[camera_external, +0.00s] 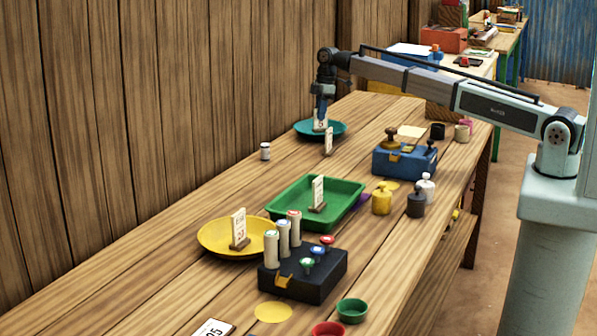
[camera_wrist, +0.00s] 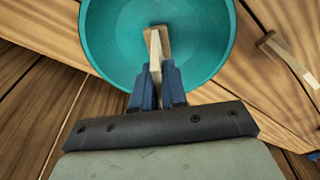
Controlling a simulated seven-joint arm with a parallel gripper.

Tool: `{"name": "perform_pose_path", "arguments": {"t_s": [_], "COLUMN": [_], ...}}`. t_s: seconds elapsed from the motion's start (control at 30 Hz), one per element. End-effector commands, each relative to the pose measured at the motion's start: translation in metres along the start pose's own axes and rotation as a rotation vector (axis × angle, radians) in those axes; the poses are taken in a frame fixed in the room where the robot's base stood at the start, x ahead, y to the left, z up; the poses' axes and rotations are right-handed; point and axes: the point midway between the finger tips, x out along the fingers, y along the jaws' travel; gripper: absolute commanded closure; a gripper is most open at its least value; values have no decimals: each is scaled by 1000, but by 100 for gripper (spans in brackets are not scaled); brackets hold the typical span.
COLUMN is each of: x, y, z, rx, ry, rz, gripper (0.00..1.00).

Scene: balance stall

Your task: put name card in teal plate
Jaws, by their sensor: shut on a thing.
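The teal plate (camera_external: 340,131) sits on the far part of the long table, near the plank wall. It fills the upper middle of the wrist view (camera_wrist: 105,45). My gripper (camera_external: 321,114) points down over the plate and is shut on a name card (camera_external: 319,126), a pale card on a small wooden base. In the wrist view, the fingers (camera_wrist: 157,75) pinch the card (camera_wrist: 155,48) from both sides, inside the plate's outline. I cannot tell whether its base touches the plate.
Another name card (camera_external: 329,142) stands on the table just outside the plate, and shows at right in the wrist view (camera_wrist: 292,60). A green tray (camera_external: 350,188) and yellow plate (camera_external: 208,240) hold cards nearer the camera. A blue box (camera_external: 405,163) stands right.

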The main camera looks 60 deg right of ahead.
Motion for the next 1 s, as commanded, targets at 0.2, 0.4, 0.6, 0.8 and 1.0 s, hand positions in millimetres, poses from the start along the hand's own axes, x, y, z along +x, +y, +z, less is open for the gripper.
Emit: {"name": "perform_pose_path", "arguments": {"t_s": [0.2,0.4,0.6,0.8,1.0], "x": [1,1,1,1,1], "y": [0,0,0,0,0], "z": [0,0,0,0,0], "rx": [0,0,0,0,0], "ry": [0,0,0,0,0], "rz": [0,0,0,0,0], "gripper": [100,81,62,58,58]}}
